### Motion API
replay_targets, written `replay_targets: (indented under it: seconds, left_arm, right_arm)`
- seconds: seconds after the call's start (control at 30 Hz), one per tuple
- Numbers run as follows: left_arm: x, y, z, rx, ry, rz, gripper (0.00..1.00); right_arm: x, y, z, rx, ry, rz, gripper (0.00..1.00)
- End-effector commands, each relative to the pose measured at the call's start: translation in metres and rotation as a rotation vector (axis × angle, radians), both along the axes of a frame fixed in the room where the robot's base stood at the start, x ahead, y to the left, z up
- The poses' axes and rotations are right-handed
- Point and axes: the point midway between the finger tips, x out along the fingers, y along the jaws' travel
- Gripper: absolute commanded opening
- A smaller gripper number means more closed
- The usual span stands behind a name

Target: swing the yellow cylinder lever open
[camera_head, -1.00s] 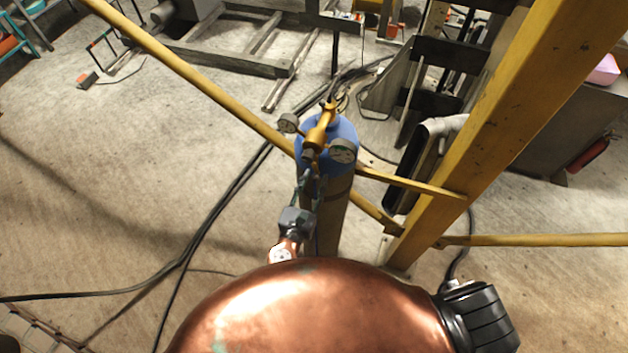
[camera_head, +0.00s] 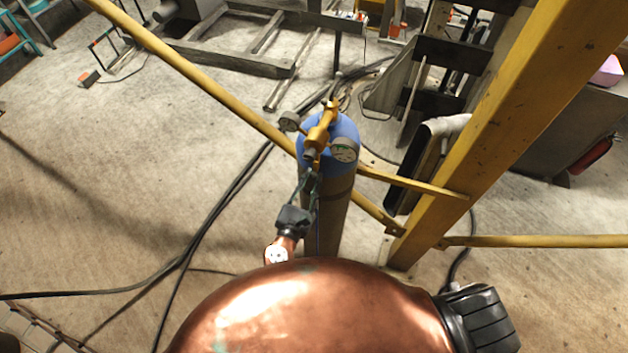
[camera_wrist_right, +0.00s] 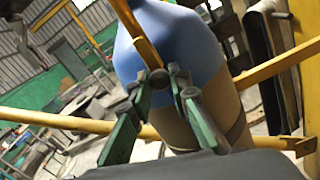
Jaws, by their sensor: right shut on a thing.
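The yellow lever (camera_head: 322,133) sits on top of the blue gas cylinder (camera_head: 344,127), near the middle of the head view. The lever also runs down from the top edge in the right wrist view (camera_wrist_right: 138,36), in front of the cylinder's blue shoulder (camera_wrist_right: 190,42). My right gripper (camera_head: 311,176) comes up from below, at the lever's near end. In the wrist view its green fingers (camera_wrist_right: 171,78) close around the dark round end of the lever. Exact finger contact is partly hidden. My left gripper shows in neither view.
A yellow diagonal rail (camera_head: 200,82) passes behind the cylinder, and a thick yellow column (camera_head: 490,125) stands at right. Black hoses (camera_head: 225,195) cross the floor. Open concrete floor (camera_head: 110,180) lies to the left.

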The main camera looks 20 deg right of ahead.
Motion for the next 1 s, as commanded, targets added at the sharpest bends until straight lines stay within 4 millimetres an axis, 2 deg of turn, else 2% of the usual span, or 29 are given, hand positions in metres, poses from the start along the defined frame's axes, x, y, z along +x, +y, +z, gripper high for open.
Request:
replay_targets:
  seconds: [0.3,0.33,0.57,0.87,1.0]
  left_arm:
    - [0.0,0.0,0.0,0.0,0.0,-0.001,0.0]
    - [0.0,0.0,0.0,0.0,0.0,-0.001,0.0]
    - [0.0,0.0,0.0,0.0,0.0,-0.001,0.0]
    - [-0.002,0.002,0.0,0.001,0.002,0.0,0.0]
    - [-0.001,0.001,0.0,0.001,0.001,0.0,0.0]
  right_arm:
    - [0.0,0.001,0.0,0.012,-0.009,0.002,0.0]
    - [0.0,0.001,0.0,0.012,-0.009,0.002,0.2]
    - [0.0,0.001,0.0,0.011,-0.008,0.002,0.35]
    - [-0.001,0.002,0.0,0.011,-0.007,0.001,0.36]
    - [-0.012,0.01,-0.001,0.013,-0.006,0.003,0.36]
